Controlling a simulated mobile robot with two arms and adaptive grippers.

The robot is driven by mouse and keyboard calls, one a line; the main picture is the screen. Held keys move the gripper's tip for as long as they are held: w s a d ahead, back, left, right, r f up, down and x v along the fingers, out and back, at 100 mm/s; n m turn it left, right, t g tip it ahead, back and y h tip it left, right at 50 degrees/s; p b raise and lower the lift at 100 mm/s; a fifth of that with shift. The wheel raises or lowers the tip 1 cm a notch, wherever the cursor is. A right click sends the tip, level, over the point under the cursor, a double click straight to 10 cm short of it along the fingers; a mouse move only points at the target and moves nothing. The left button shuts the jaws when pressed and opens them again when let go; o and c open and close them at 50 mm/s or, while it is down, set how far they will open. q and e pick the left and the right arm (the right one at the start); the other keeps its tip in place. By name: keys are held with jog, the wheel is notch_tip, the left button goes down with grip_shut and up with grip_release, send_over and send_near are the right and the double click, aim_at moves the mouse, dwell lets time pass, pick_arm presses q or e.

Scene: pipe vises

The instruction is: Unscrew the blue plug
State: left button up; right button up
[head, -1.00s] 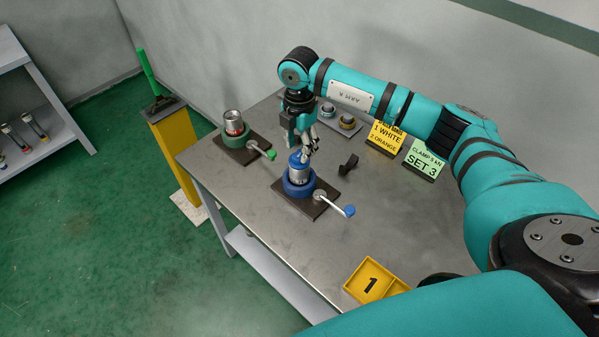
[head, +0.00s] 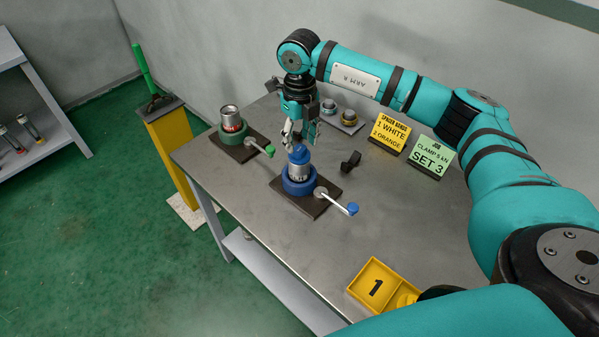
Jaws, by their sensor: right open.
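The blue plug (head: 299,155) sits on top of a metal pipe piece (head: 298,172), which stands upright in the blue vise (head: 299,186) on the table. My right gripper (head: 300,143) is open, pointing down, with its fingers just above and around the top of the plug. Whether a finger touches the plug is hard to tell. The blue vise has a lever with a blue knob (head: 352,208) reaching to the right. My left gripper is not in view.
A green vise (head: 232,136) holding a metal piece (head: 230,117) stands to the left, its green-knobbed lever (head: 270,150) nearby. A black clip (head: 350,162), a yellow sign (head: 390,132), a green sign (head: 430,157) and yellow tray 1 (head: 362,290) are right of the vise. The front-left table is clear.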

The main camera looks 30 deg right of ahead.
jog(key=n, duration=0.2)
jog(key=n+b, duration=0.1)
jog(key=shift+f+n, duration=0.2)
jog(key=shift+n, duration=0.2)
jog(key=n+b, duration=0.1)
jog(key=n, duration=0.4)
jog(key=shift+b, duration=0.3)
jog(key=n, duration=0.3)
jog(key=shift+r+n+b, duration=0.1)
jog(key=shift+n+b, duration=0.2)
jog(key=n+b, duration=0.1)
jog(key=n, duration=0.2)
jog(key=shift+n, duration=0.3)
jog(key=n, duration=0.4)
jog(key=shift+b, duration=0.3)
jog(key=shift+f+b, duration=0.85)
jog(key=shift+f, duration=0.3)
